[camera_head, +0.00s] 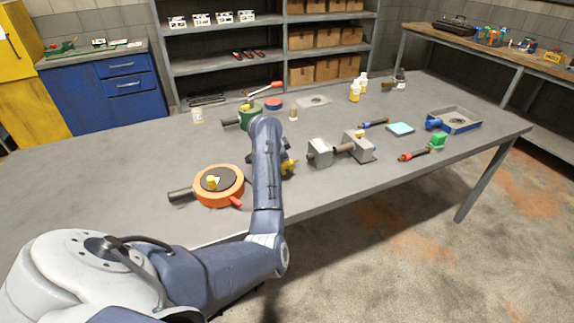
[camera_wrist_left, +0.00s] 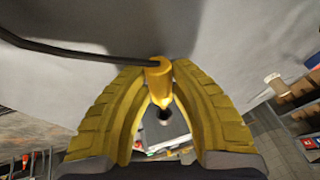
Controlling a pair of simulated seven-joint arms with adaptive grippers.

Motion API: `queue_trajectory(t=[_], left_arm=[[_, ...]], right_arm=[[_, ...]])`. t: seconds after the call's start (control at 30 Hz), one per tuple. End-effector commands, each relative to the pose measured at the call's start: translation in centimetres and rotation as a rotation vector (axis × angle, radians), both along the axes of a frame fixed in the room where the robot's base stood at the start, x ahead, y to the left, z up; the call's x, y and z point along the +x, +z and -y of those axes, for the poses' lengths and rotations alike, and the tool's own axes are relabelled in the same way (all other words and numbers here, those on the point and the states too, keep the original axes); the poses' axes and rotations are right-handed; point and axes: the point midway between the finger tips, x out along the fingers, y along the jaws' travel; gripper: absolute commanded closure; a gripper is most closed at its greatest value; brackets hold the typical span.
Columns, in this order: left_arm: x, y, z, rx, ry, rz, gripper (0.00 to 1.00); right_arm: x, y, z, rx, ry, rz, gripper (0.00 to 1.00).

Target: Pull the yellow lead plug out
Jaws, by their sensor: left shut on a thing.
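In the left wrist view the yellow lead plug (camera_wrist_left: 159,74) sits between the yellow ribbed fingers of my left gripper (camera_wrist_left: 160,88), which is shut on it. A black lead runs from the plug's top to the left edge. The plug tapers towards a dark round spot (camera_wrist_left: 164,114); I cannot tell whether its tip is in or clear of a hole. In the head view the yellow fingers of my left gripper (camera_head: 288,165) show just right of my forearm, left of a pale grey block (camera_head: 320,154). The plug is not clear there. My right gripper is not in view.
Right of the gripper stands a second grey block (camera_head: 358,149), joined to the pale one by a dark bar. An orange disc fixture (camera_head: 231,196) lies left of my forearm. A green fixture with a red-handled crank (camera_head: 262,88) stands behind. The left tabletop is mostly clear.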

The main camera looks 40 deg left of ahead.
Motion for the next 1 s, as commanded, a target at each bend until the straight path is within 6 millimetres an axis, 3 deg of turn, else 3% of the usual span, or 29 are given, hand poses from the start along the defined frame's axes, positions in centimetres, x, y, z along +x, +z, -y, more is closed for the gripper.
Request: queue_trajectory(t=[1.0], left_arm=[[0.0,6.3,0.0,-0.001,-0.001,0.002,1.00]], right_arm=[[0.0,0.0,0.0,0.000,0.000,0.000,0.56]])
